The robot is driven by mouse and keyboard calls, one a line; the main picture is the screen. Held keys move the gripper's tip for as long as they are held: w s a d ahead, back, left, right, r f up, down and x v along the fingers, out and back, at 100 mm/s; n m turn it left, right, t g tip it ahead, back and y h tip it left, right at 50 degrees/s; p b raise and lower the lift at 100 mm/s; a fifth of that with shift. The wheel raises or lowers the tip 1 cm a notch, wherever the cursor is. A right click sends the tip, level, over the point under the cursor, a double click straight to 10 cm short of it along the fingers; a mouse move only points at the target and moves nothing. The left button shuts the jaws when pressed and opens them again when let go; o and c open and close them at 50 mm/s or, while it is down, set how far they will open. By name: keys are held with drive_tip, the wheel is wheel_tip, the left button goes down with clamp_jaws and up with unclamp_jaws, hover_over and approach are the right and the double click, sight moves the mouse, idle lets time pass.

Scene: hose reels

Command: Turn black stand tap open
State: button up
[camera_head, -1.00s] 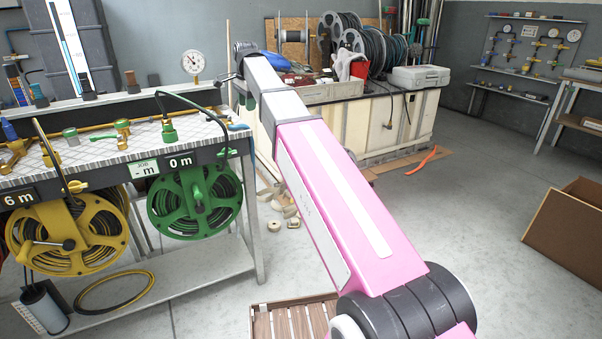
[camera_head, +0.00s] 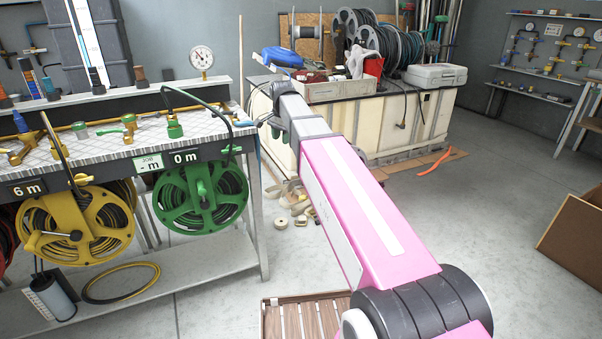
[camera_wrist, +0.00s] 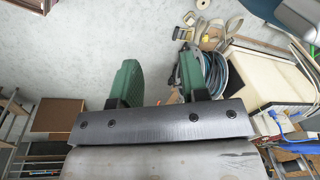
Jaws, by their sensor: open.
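I cannot pick out a black stand tap for certain in either view. Brass tap fittings (camera_head: 128,127) and a green hose connector (camera_head: 174,128) with a black hose sit on the bench (camera_head: 100,143) at the left. My gripper (camera_wrist: 160,85) shows in the wrist view with its two green fingers apart and nothing between them. In the head view, my pink arm reaches up and left, and its end is just right of the bench's right end. The fingers are hardly visible there.
A yellow reel (camera_head: 84,226) and a green reel (camera_head: 203,197) hang under the bench front. A pressure gauge (camera_head: 202,58) stands at the bench's back. A cream cabinet (camera_head: 350,125) stands behind my arm. Open floor (camera_head: 490,220) lies to the right.

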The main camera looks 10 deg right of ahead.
drive_tip(key=s+d+f+n, duration=0.1)
drive_tip(key=s+d+f, duration=0.2)
drive_tip(key=f, duration=0.3)
drive_tip(key=s+d+f+n, duration=0.2)
drive_tip(key=s+d+f, duration=0.1)
drive_tip(key=f, duration=0.3)
drive_tip(key=shift+f+g, duration=0.25)
drive_tip(key=shift+g, duration=0.05)
